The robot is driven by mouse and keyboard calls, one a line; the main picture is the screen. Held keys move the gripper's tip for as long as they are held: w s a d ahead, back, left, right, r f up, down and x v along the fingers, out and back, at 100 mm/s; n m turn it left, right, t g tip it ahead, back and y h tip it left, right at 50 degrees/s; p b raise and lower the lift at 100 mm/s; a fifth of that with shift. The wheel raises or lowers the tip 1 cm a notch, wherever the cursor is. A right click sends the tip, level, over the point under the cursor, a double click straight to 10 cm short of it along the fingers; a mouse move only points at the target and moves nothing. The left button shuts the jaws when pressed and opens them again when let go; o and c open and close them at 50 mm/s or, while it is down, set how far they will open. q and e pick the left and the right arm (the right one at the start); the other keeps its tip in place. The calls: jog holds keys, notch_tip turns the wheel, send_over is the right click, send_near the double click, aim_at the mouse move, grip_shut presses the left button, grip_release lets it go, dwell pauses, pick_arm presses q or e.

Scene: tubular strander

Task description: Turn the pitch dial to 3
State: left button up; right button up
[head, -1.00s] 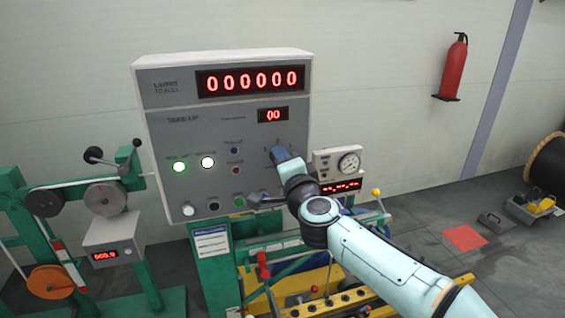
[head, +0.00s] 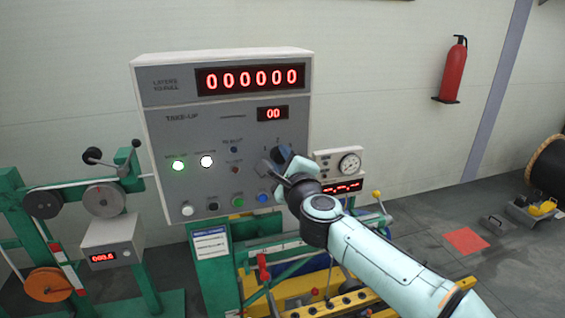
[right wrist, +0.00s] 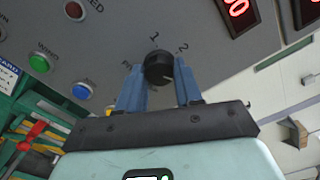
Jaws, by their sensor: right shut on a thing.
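The pitch dial (right wrist: 158,68) is a black round knob on the grey control panel (head: 165,100). In the right wrist view it sits between the two blue fingers of my right gripper (right wrist: 160,84), which is shut on it. The printed numbers 1 and 2 show beyond the knob; the other marks are hidden or unclear. I cannot tell for sure which number the knob points at. In the head view my right gripper (head: 284,162) is at the panel's right side and covers much of the dial. My left gripper is not in view.
A gauge box (head: 340,162) stands just right of the panel. A red fire extinguisher (head: 452,70) hangs on the wall.

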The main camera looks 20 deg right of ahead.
jog(key=shift+m, duration=0.3)
jog(key=o, duration=1)
jog(key=shift+o, duration=0.2)
jog(key=s+b, duration=0.2)
jog(key=s, duration=1.1)
jog(key=shift+s+d, duration=0.2)
jog(key=shift+d, duration=0.05)
